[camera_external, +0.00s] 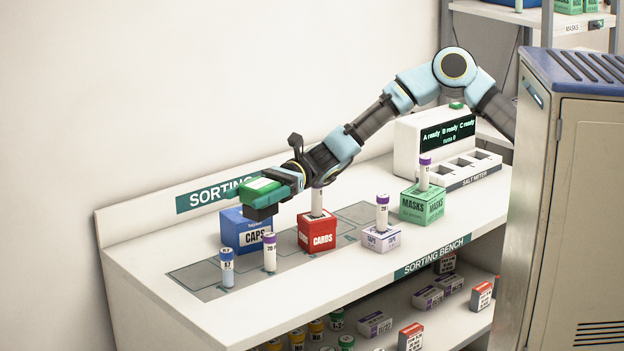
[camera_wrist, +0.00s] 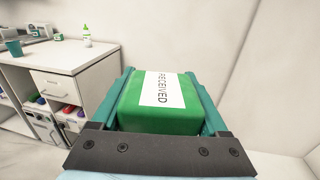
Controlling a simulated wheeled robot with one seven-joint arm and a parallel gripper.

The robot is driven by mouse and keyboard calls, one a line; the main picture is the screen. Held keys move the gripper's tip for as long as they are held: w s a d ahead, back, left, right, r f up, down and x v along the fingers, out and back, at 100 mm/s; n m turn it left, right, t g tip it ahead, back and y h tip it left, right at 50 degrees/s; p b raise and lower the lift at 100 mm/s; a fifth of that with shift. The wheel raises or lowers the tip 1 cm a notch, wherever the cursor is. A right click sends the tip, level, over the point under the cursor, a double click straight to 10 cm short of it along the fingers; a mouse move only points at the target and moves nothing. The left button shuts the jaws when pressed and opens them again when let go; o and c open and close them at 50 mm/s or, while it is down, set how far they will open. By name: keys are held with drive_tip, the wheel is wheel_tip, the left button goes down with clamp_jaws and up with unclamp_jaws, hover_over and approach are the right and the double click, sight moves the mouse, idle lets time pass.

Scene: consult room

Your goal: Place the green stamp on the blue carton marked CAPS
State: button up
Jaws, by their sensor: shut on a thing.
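The blue carton marked CAPS (camera_external: 238,233) stands at the back left of the sorting bench. My gripper (camera_external: 262,195) is shut on the green stamp (camera_external: 258,184) and holds it over the CAPS carton. In the wrist view the green stamp (camera_wrist: 160,102) sits between the two teal fingers, with a white label reading RECEIVED. The gripper hides part of the carton's top. I cannot tell whether the stamp touches the carton.
A red CARDS carton (camera_external: 317,232) with a tube on it stands to the right. Two tubes (camera_external: 227,268) stand in front of CAPS. A white TAPE carton (camera_external: 381,239) and a green MASKS carton (camera_external: 421,204), each topped by a tube, are farther right. A salt meter (camera_external: 432,148) stands at the back.

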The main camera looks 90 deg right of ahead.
sight(249, 188)
wheel_tip(249, 188, up, 4)
drive_tip(key=shift+f, duration=0.2)
drive_tip(key=w+d+m+t+h+b, duration=0.2)
drive_tip(key=w+d+m+t+h, duration=0.15)
drive_tip(key=d, duration=1.15)
drive_tip(key=w+d+m+t+h+b, duration=0.2)
drive_tip(key=w+d+m+t+h, duration=0.15)
drive_tip(key=d, duration=1.15)
drive_tip(key=shift+g+h, duration=0.4)
drive_tip(key=shift+h, duration=0.1)
drive_tip(key=f, duration=0.3)
drive_tip(key=f+p, duration=0.1)
drive_tip(key=f, duration=0.3)
drive_tip(key=s+f+p, duration=0.1)
drive_tip(key=f, duration=0.2)
drive_tip(key=shift+d+f, duration=0.15)
drive_tip(key=shift+f, duration=0.25)
drive_tip(key=shift+n, duration=0.3)
drive_tip(key=shift+f+p, duration=0.55)
drive_tip(key=shift+f, duration=1.65)
drive_tip(key=shift+f, duration=0.15)
drive_tip(key=o, duration=1.3)
drive_tip(key=shift+o, duration=0.2)
